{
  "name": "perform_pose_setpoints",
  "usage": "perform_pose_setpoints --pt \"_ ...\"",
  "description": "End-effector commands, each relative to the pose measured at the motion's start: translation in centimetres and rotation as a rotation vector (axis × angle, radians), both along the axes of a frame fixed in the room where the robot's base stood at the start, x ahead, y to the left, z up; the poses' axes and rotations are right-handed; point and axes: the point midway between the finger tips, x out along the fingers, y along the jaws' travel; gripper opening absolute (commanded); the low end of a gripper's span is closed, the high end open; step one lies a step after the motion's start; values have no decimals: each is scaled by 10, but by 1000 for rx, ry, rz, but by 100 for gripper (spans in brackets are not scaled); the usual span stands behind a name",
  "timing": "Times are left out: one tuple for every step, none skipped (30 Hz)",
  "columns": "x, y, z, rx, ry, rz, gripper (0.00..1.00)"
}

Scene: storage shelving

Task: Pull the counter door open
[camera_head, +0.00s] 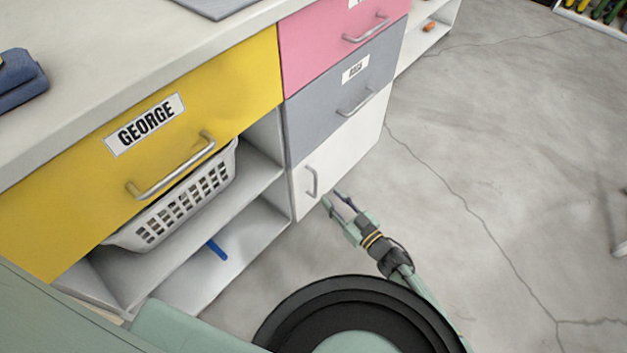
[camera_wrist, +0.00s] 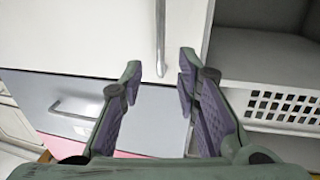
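The white counter door (camera_head: 343,150) is shut, below a grey drawer and a pink drawer. Its vertical metal handle (camera_head: 312,182) is near the door's left edge. In the wrist view the white door (camera_wrist: 85,38) fills the upper left, and the handle (camera_wrist: 160,38) comes down from the top. My gripper (camera_head: 334,200) is low in front of the door, just right of the handle. In the wrist view my gripper (camera_wrist: 160,68) is open and empty, with the handle's lower end showing between the fingertips. Whether the fingers reach around it I cannot tell.
The grey drawer (camera_head: 335,100) and pink drawer (camera_head: 325,42) are shut. A yellow drawer (camera_head: 75,205) is left, above open shelves with a white basket (camera_head: 215,178) and a blue object (camera_head: 217,249). Grey floor (camera_head: 480,150) is clear to the right.

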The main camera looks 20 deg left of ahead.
Motion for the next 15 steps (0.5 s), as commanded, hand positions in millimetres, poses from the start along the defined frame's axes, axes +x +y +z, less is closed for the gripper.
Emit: perform_pose_setpoints --pt "4 11 1 4 0 4 30" --pt "7 16 1 4 0 3 30" --pt "12 23 1 2 0 3 30" --pt "15 28 1 4 0 3 30" --pt "17 34 1 3 2 4 30" --pt "22 40 1 2 0 3 30" --pt "24 44 1 1 0 3 30" --pt "27 49 0 2 1 3 30" --pt "30 54 0 2 1 2 30" --pt "32 58 0 2 1 2 30" --pt "35 61 0 1 1 2 30" --pt "38 65 0 1 1 1 30" --pt "39 68 0 1 1 1 30" --pt "40 70 0 1 1 1 30" --pt "42 72 0 1 1 0 30"
